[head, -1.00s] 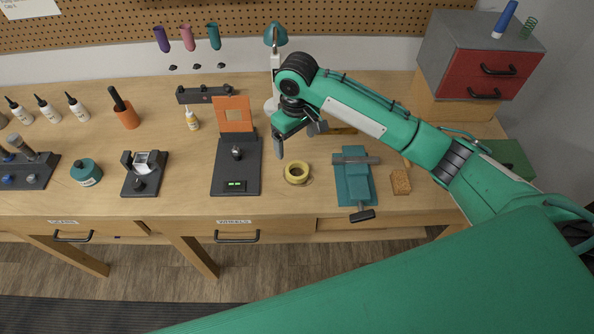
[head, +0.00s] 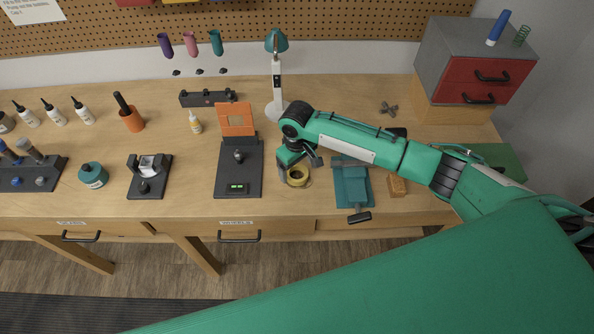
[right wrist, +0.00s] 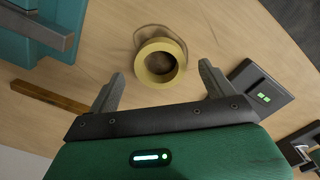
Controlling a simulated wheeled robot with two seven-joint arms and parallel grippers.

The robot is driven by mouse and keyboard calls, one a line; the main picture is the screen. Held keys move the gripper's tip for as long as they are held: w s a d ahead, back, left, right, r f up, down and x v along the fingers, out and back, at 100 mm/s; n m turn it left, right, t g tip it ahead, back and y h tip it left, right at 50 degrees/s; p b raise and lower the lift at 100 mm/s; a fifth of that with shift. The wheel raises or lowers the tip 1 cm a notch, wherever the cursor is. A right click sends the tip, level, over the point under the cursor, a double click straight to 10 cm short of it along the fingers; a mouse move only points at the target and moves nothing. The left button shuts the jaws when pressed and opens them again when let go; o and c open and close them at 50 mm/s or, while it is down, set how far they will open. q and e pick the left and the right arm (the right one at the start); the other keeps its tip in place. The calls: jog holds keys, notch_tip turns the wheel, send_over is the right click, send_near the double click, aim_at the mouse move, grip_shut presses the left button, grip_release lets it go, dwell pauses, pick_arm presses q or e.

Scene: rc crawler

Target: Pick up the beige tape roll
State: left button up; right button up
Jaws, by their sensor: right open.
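The beige tape roll (head: 298,176) lies flat on the workbench in the head view, between the black stand and the teal vise. My right gripper (head: 297,172) is over it, and the arm partly covers its far side. In the right wrist view the tape roll (right wrist: 160,63) shows as a yellowish ring just beyond the fingertips. My right gripper (right wrist: 161,80) is open and empty, with one finger on each side of the roll's line and apart from it. My left gripper is not in view.
The black stand with an orange plate (head: 239,172) is left of the roll. The teal vise (head: 352,188) is close on its right, with a cork-coloured block (head: 397,187) beyond. A desk lamp (head: 277,85) stands behind. The bench's front edge is bare near the roll.

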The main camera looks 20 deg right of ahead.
jog(key=shift+f, duration=1.1)
jog(key=c, duration=1)
jog(key=shift+c, duration=0.3)
jog(key=shift+r, duration=0.15)
